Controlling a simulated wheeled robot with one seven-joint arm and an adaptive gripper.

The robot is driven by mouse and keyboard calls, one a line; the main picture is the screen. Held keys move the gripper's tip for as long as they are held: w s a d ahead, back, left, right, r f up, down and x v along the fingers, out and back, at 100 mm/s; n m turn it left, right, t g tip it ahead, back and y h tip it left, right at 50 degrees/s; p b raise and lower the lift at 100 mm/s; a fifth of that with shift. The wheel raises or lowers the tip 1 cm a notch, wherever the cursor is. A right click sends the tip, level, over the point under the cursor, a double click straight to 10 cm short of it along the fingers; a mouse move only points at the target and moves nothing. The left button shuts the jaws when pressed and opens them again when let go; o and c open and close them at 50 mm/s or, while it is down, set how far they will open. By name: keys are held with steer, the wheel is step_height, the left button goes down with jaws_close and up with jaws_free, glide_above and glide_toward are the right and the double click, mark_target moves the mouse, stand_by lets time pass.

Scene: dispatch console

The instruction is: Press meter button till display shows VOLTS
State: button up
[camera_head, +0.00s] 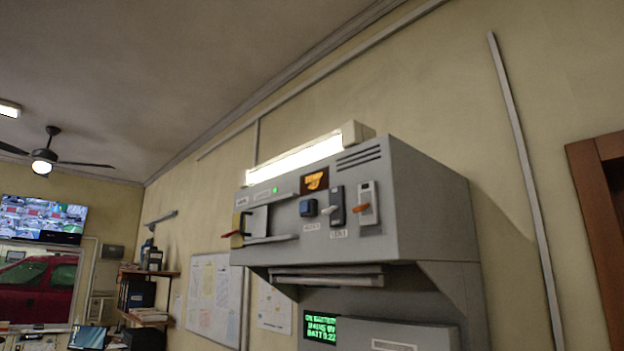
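A grey wall console (425,205) stands right of the middle in the head view. Its front carries a blue square button (308,207) with a small label below it, too small to read for sure. Just above the button is a small dark display (314,181) with an orange symbol; I cannot read a word on it. Lower down, a green-lit screen (321,328) shows several lines of text, which seem to read on battery, mains and batt. My gripper is not in view, and nothing touches the button.
Right of the button are a switch with a white lever (337,206) and one with an orange lever (367,204). A red-tipped handle (233,234) sticks out at the panel's left. A lit lamp (297,158) tops the console. Shelves (150,298) and a whiteboard (213,298) are further left.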

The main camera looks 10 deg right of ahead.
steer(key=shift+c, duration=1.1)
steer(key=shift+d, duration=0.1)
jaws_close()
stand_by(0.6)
